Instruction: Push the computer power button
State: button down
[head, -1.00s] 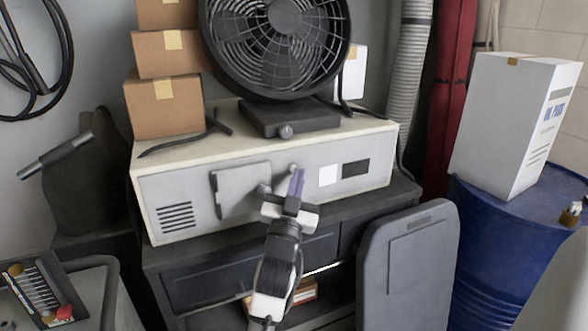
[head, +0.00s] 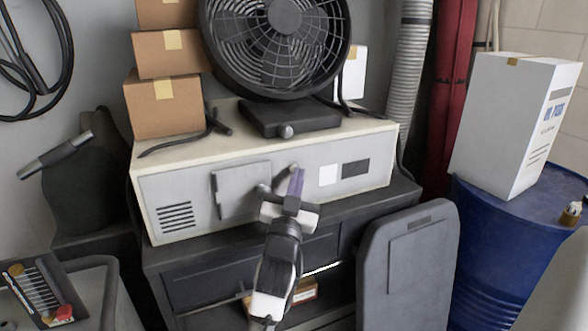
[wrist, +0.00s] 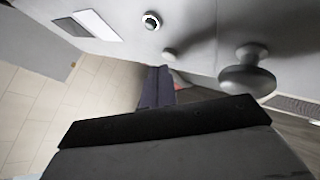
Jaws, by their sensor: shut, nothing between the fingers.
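The computer (head: 310,150) is a wide beige-grey case with slots, a hinged panel, a white square and a dark rectangle on its front. In the wrist view a small round button with a bright ring (wrist: 151,20) sits on its face, between a white plate and a round knob (wrist: 247,75). The head view does not show this button clearly. My gripper (head: 297,182) is in front of the case's middle, its purple fingers shut and empty. In the wrist view its fingertips (wrist: 158,72) are below the button in the picture, apart from it. I cannot tell the depth gap.
A black fan (head: 275,45) stands on top of the case, with cardboard boxes (head: 163,103) at its left. The case rests on a dark cabinet (head: 375,208). A grey panel (head: 408,270) and a blue barrel (head: 510,235) stand at the right.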

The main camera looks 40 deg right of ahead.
jog(key=shift+w+r, duration=0.15)
jog(key=shift+w, duration=0.2)
jog(key=shift+w+a+r, duration=0.1)
jog(key=shift+w+r, duration=0.25)
jog(key=shift+w, duration=0.25)
dwell(0.9)
jog(key=shift+f, duration=0.15)
jog(key=shift+s+f+b, duration=0.2)
jog(key=shift+f+b, duration=0.1)
jog(key=shift+b, duration=0.25)
jog(key=s+a, duration=0.1)
jog(key=s, duration=0.5)
jog(key=shift+a+f+b, duration=0.15)
jog(key=shift+f+b, duration=0.1)
jog(key=shift+b, duration=0.2)
jog(key=shift+s, duration=0.1)
